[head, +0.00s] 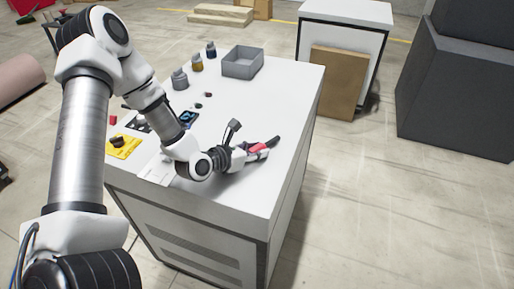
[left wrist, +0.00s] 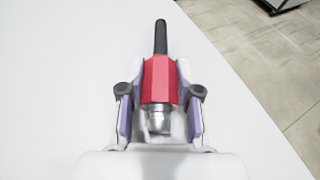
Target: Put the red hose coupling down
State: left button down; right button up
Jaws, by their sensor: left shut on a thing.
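The red hose coupling (left wrist: 160,80) is between the fingers of my left gripper (left wrist: 160,95), which is shut on it. In the left wrist view it has a red body, a black stem pointing away from me and a silvery metal end toward the palm. In the head view the coupling (head: 258,147) shows near the right edge of the white cabinet top (head: 255,190), with its dark stem pointing up and right. My left gripper (head: 255,154) is low over the top. I cannot tell if the coupling touches the surface. My right gripper is not in view.
A grey open bin (head: 243,63) and several small bottles (head: 180,79) stand at the back of the top. A yellow item (head: 124,147) and a blue-black item (head: 187,119) lie at the left. The top's front right is clear.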

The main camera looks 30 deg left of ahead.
pick_arm(q)
jog(key=shift+s+d, duration=0.1)
jog(key=shift+f, duration=0.15)
jog(key=c, duration=0.8)
grip_release()
